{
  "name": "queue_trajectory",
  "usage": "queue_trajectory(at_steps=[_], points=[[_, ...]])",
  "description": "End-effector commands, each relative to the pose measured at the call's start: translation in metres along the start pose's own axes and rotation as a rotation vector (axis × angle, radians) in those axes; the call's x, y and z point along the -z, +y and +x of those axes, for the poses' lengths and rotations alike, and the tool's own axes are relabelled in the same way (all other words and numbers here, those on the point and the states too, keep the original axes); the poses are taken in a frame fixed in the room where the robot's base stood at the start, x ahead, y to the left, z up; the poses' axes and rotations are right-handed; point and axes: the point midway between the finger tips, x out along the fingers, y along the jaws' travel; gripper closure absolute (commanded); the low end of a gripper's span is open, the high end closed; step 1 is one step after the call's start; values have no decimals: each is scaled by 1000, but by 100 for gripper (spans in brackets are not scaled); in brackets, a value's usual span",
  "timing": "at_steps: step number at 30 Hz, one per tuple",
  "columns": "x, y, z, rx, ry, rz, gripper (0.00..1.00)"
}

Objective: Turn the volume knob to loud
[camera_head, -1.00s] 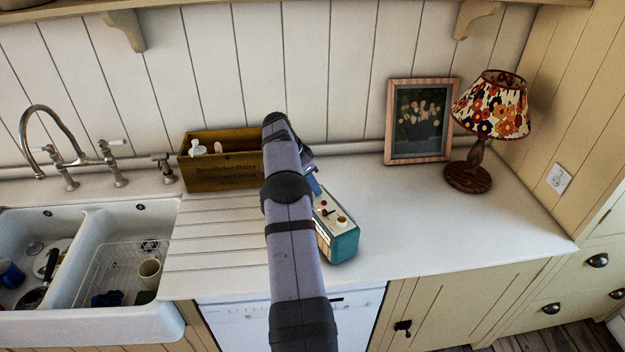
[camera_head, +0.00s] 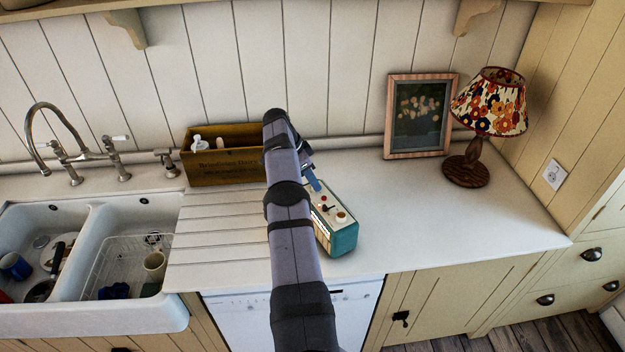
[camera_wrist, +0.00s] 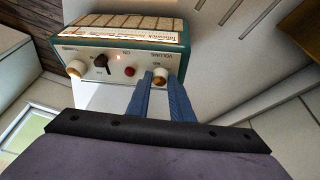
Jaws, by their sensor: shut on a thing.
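A teal radio (camera_head: 343,240) with a pale control panel stands on the counter, partly hidden behind my arm in the head view. In the wrist view the radio (camera_wrist: 182,50) shows a cream volume knob (camera_wrist: 160,77) beside the word VOLUME. My gripper (camera_head: 313,183) is shut on that knob, one blue finger on each side in the wrist view. The fingers hide part of the knob, and its pointer setting cannot be read. In the head view the volume knob is hidden by the gripper.
Also on the panel are a red button (camera_wrist: 129,71), a black switch (camera_wrist: 101,62) and another cream knob (camera_wrist: 76,68). A wooden box (camera_head: 220,172), picture frame (camera_head: 391,125) and lamp (camera_head: 488,105) stand behind. The counter (camera_head: 430,210) right of the radio is clear.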

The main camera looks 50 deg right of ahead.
Motion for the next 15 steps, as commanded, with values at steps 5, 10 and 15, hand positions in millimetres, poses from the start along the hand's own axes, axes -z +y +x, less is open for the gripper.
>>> queue_trajectory(at_steps=[5, 10, 15], points=[[-1, 0, 0, -2, -2, -1, 100], [-1, 0, 0, -2, -2, -1, 63], [-1, 0, 0, -1, -1, -1, 61]])
